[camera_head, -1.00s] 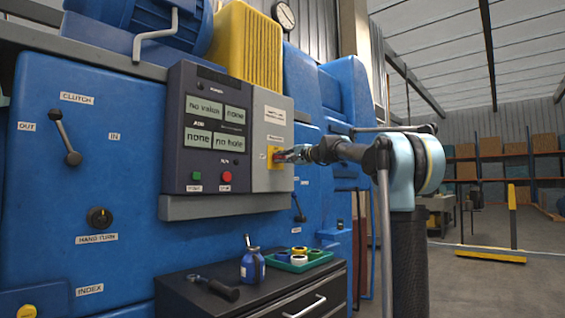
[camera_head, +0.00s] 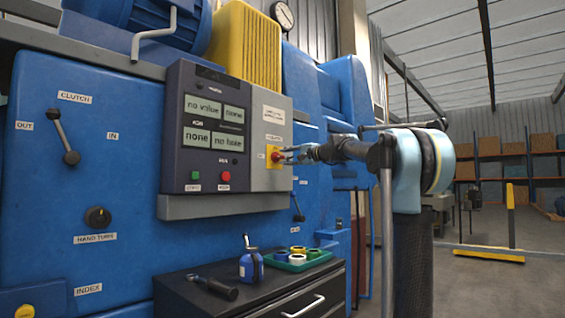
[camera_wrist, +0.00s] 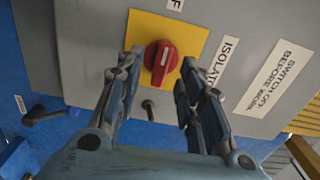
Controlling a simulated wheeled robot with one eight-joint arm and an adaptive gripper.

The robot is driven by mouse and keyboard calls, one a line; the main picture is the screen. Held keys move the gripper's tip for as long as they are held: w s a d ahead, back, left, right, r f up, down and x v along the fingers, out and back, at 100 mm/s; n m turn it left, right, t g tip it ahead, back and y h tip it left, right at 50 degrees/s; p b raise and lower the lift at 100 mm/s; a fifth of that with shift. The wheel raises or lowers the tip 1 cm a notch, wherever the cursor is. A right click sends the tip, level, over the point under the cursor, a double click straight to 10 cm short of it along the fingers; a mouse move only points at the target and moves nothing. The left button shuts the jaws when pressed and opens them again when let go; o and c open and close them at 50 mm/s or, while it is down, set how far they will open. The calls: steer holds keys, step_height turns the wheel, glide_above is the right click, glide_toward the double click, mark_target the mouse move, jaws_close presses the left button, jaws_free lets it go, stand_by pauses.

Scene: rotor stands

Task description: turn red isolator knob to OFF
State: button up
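The red isolator knob (camera_wrist: 160,62) sits on a yellow plate (camera_wrist: 196,37) on the grey panel. Its white pointer mark runs roughly up the picture in the wrist view, towards a small label cut off at the top edge. My gripper (camera_wrist: 159,62) is open and empty, one finger on each side of the knob with visible gaps. In the head view, the knob (camera_head: 276,157) shows just left of my gripper (camera_head: 286,155).
A label reading "SWITCH OFF BEFORE WORK" (camera_wrist: 267,77) lies right of the knob. The panel's display box (camera_head: 215,130) stands left of the knob. Below is a dark drawer cabinet (camera_head: 275,290) with a blue bottle (camera_head: 251,264) and green tray (camera_head: 297,262).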

steer(key=v, duration=0.7)
steer(key=shift+s+d, duration=0.2)
steer(key=shift+d, duration=0.15)
steer(key=s+d+f+n+g+h, duration=0.1)
steer(key=s+f+n+g+h, duration=0.1)
steer(key=s+f, duration=0.65)
steer(key=s+d+f+n+g+h, duration=0.15)
steer(key=s+f, duration=0.45)
steer(key=f, duration=0.6)
steer(key=s+f+n+g+h, duration=0.2)
steer(key=s+f, duration=0.5)
steer(key=f, duration=0.3)
steer(key=s+d+f+g+h, duration=0.1)
steer(key=s+d+f+h, duration=0.2)
steer(key=s+d+f, duration=0.2)
steer(key=s+d+f+n+g+h, duration=0.1)
steer(key=s+d+f, duration=0.4)
steer(key=s+f, duration=0.6)
steer(key=s+d+f+n+g+h, duration=0.1)
steer(key=s+d+f+h, duration=0.3)
steer(key=f, duration=1.3)
steer(key=s+d, duration=0.2)
steer(key=s, duration=0.1)
steer(key=shift+s+h, duration=0.35)
steer(key=shift+s, duration=0.05)
